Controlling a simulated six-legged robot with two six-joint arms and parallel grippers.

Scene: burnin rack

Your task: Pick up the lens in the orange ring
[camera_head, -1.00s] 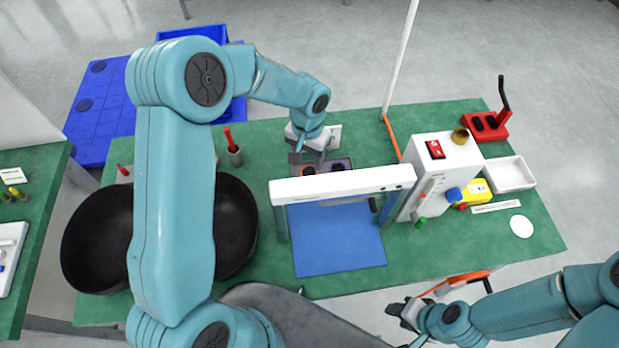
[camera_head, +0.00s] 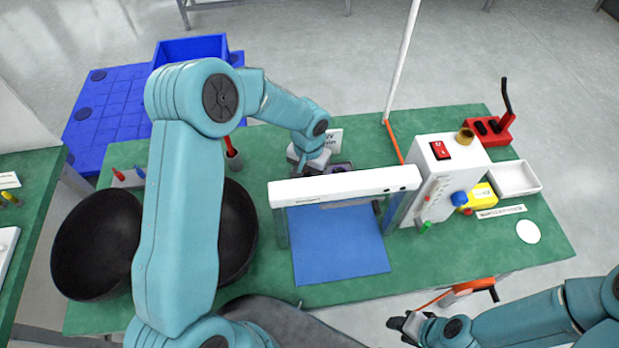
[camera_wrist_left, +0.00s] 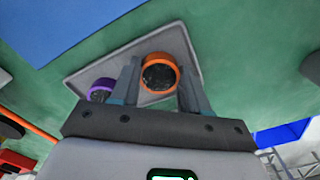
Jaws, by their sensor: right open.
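The lens in the orange ring (camera_wrist_left: 160,73) shows in the left wrist view, over a light grey tray (camera_wrist_left: 112,62). My left gripper (camera_wrist_left: 159,80) has one finger on each side of it, seemingly open; I cannot tell whether they touch it. A purple-ringed lens (camera_wrist_left: 102,89) lies left of the left finger. In the head view my left gripper (camera_head: 308,166) is low over the tray (camera_head: 347,163) behind the white frame, and hides the orange-ringed lens. My right gripper (camera_head: 399,324) is open and empty, in front of the table.
A white-topped frame (camera_head: 345,186) spans a blue mat (camera_head: 340,250) just in front of the tray. A white box with a red switch (camera_head: 440,180) stands to its right. Black bowls (camera_head: 95,245) sit at left. The table's (camera_head: 480,252) right front is mostly clear.

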